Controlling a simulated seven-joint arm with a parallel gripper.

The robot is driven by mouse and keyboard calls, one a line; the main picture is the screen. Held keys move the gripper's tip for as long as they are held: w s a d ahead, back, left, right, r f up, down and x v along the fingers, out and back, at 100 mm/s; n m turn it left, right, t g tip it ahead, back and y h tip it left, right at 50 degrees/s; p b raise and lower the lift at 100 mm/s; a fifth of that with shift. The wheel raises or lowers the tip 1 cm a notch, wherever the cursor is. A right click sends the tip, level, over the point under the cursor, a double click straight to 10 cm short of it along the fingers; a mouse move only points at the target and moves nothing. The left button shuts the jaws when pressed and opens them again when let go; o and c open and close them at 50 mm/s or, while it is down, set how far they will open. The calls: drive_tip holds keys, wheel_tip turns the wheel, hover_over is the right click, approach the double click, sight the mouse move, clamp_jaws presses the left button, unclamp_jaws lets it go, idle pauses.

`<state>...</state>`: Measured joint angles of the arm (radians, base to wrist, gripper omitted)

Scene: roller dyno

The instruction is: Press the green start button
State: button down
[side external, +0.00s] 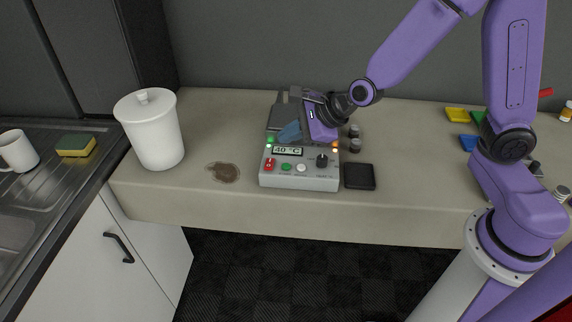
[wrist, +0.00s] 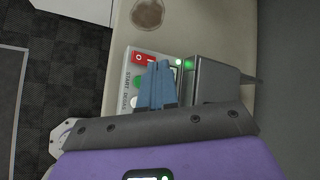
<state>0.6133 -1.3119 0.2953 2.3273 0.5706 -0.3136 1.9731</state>
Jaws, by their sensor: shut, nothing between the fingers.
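The control box (side external: 300,184) is light grey and stands on the counter. Its front panel carries a green start button (side external: 286,167), between a red button (side external: 270,164) and a white button (side external: 301,168). In the wrist view the green button (wrist: 139,82) shows just left of my fingers, partly beside their edge. My gripper (side external: 284,138) has blue fingers, shut together and empty. They are above and behind the display, apart from the green button. In the wrist view the fingertips (wrist: 160,63) cover part of the panel.
The display (side external: 287,151) reads 40 °C, with a black knob (side external: 322,161) to its right. A dark machine stands behind the box. A black pad (side external: 359,176) lies to the right. A brown stain (side external: 224,172) and a white canister (side external: 150,130) are left. The counter front is clear.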

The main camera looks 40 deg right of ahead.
sight(289, 167)
drive_tip(key=shift+f, duration=2.7)
drive_tip(key=shift+f, duration=0.1)
drive_tip(key=shift+f, duration=0.35)
drive_tip(key=shift+f, duration=0.4)
idle(0.5)
idle(0.4)
drive_tip(key=shift+r, duration=0.85)
drive_tip(key=shift+r, duration=0.1)
drive_tip(key=shift+r, duration=2.4)
